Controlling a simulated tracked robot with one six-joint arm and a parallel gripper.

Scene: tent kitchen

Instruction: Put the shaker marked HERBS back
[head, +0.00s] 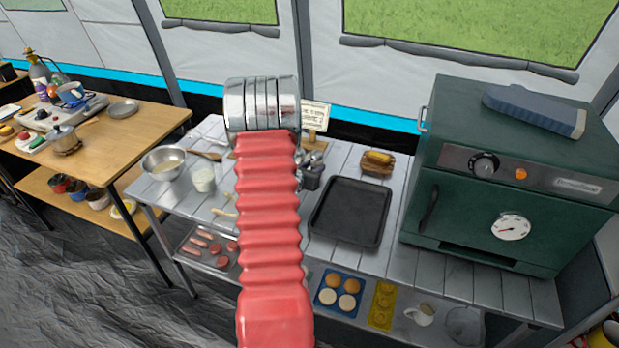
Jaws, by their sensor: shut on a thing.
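My red ribbed arm with its chrome end section rises through the middle of the head view and reaches over the grey slatted table (400,215). The jaws are hidden behind the chrome section, so I see neither them nor anything in them. No shaker marked HERBS can be made out. A small dark container (312,180) with shiny pieces at its top stands just right of my arm, partly covered by it. A printed card (316,116) on a wooden stand shows behind it; its text is too small to read.
A black tray (350,212) lies right of my arm, with a small wooden item (377,162) behind it. A green oven (510,180) fills the table's right end. A metal bowl (164,163) and a white cup (203,179) stand left. A wooden table (130,140) is further left.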

